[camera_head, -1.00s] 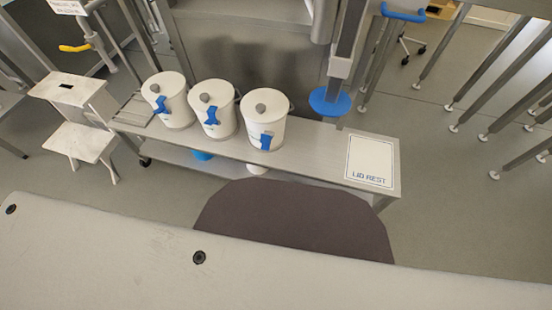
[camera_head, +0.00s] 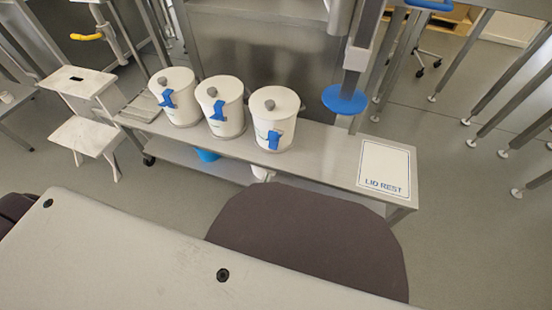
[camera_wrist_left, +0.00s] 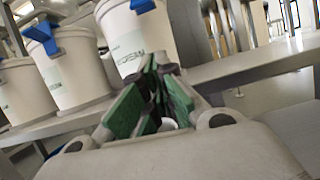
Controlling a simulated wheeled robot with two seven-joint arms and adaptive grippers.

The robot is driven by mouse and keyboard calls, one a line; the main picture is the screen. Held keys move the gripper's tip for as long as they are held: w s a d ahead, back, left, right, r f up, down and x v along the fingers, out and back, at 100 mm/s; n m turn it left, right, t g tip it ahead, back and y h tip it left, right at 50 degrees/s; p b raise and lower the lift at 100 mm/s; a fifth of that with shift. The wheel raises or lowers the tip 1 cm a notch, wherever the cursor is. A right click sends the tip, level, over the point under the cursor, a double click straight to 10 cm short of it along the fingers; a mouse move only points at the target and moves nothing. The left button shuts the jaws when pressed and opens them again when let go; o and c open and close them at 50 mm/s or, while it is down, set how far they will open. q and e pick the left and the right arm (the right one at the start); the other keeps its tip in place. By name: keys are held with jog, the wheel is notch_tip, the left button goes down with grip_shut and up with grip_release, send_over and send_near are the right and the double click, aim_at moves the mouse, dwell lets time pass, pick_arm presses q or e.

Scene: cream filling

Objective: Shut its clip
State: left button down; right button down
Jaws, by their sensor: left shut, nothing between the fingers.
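Three white lidded pails stand in a row on a steel bench: the left pail (camera_head: 180,88), the middle pail (camera_head: 228,93) and the right pail (camera_head: 285,106). Each lid has a grey knob, and each pail has a blue clip: left clip (camera_head: 167,98), middle clip (camera_head: 218,110), right clip (camera_head: 275,140). The right clip hangs down against the pail wall; the left and middle clips look angled outward. In the left wrist view the middle clip (camera_wrist_left: 44,36) juts out. My left gripper (camera_wrist_left: 155,80) is shut and empty, in front of the right pail (camera_wrist_left: 138,38), apart from the clips. My right gripper is out of view.
The bench (camera_head: 330,147) has bare room between the right pail and a white sheet marked LID REST (camera_head: 385,168). A column with a blue disc (camera_head: 345,99) rises behind. A pale step stool (camera_head: 85,135) stands left.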

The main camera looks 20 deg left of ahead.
pick_arm(q)
jog(key=shift+r+n, duration=0.1)
jog(key=shift+n, duration=0.2)
jog(key=shift+d, duration=0.1)
jog(key=shift+w+r, duration=0.1)
jog(key=shift+w, duration=0.05)
jog(key=b+x, duration=0.2)
jog(key=x, duration=0.7)
jog(key=shift+w+r, duration=0.15)
jog(key=shift+w, duration=0.15)
jog(key=s+r, duration=0.2)
jog(key=r, duration=0.1)
jog(key=shift+s+b, duration=0.3)
jog(key=shift+s, duration=0.05)
dwell(0.4)
jog(key=shift+p, duration=0.3)
